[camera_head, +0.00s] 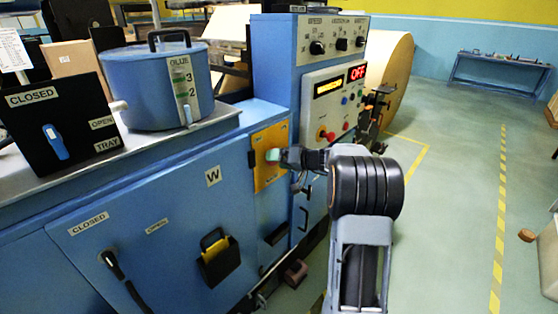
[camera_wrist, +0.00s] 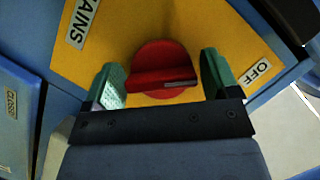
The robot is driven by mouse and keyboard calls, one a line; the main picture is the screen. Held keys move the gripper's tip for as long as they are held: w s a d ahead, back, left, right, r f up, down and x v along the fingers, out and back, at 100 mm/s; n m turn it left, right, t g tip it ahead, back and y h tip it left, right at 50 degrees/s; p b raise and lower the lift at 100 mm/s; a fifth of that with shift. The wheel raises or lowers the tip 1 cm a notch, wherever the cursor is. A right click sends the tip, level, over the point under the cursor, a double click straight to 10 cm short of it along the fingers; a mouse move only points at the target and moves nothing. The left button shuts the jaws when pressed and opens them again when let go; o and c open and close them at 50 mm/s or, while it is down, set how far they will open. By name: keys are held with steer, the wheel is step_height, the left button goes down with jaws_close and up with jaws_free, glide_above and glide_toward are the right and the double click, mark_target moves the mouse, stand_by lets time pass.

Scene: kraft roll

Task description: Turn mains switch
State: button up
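The mains switch is a red round knob (camera_wrist: 160,68) with a raised grip bar and a pale mark at the bar's right end. It sits on a yellow plate (camera_head: 268,136) on the blue machine's side; the plate also fills the wrist view (camera_wrist: 205,25). A label (camera_wrist: 82,22) ending in "AINS" and an "OFF" label (camera_wrist: 258,72) flank the knob. My gripper (camera_wrist: 162,80) has its green fingers apart, one on each side of the knob, with narrow gaps visible. In the head view my gripper (camera_head: 272,156) is at the plate and hides the knob.
A control panel (camera_head: 334,98) with a red "OFF" display (camera_head: 357,72) stands just right of the plate. A blue glue pot (camera_head: 150,85) and black tray box (camera_head: 62,130) sit on the machine's left top. Open floor (camera_head: 450,190) lies to the right.

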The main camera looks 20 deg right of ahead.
steer(key=c, duration=0.7)
steer(key=shift+o, duration=0.2)
steer(key=shift+f+b, duration=0.1)
steer(key=shift+b, duration=0.3)
steer(key=shift+f+m+y+b, duration=0.15)
steer(key=shift+m+y+b, duration=0.35)
steer(key=shift+m+b, duration=0.5)
steer(key=m+y+b, duration=0.1)
steer(key=m+b, duration=0.1)
steer(key=m, duration=0.1)
steer(key=shift+t, duration=0.3)
steer(key=m, duration=0.2)
steer(key=m+t+y+b, duration=0.1)
steer(key=m, duration=0.1)
steer(key=m+y+b, duration=0.1)
steer(key=shift+r+m+t, duration=0.25)
steer(key=shift+m+t, duration=0.05)
steer(key=shift+m, duration=0.1)
steer(key=m+t, duration=0.2)
steer(key=m, duration=0.4)
steer(key=shift+m+t, duration=0.3)
